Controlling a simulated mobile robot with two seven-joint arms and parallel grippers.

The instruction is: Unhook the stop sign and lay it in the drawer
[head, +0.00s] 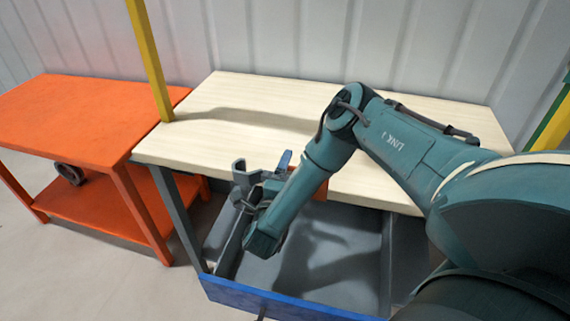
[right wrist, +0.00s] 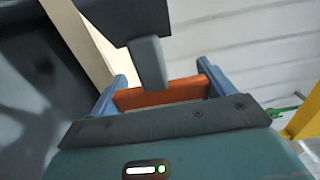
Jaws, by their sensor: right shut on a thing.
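My right gripper (right wrist: 162,82) shows two blue fingers in the right wrist view, shut on an orange-red piece that I take for the stop sign (right wrist: 178,92). Its face and lettering are not visible. In the head view a red patch of it (head: 321,191) shows beside my right forearm, which hides most of it. The right gripper is low, at the table's front edge over the open drawer (head: 290,303), which has a blue front and a dark grey inside. No sign is visible lying in the drawer. My left gripper is not in view.
The pale wooden table (head: 235,100) is bare behind the drawer. An orange shelf table (head: 75,105) stands at left, with a dark round object (head: 70,173) on its lower shelf. Yellow posts (head: 147,55) rise at the left and right. A grey bracket-like part (head: 240,178) sits close to the gripper.

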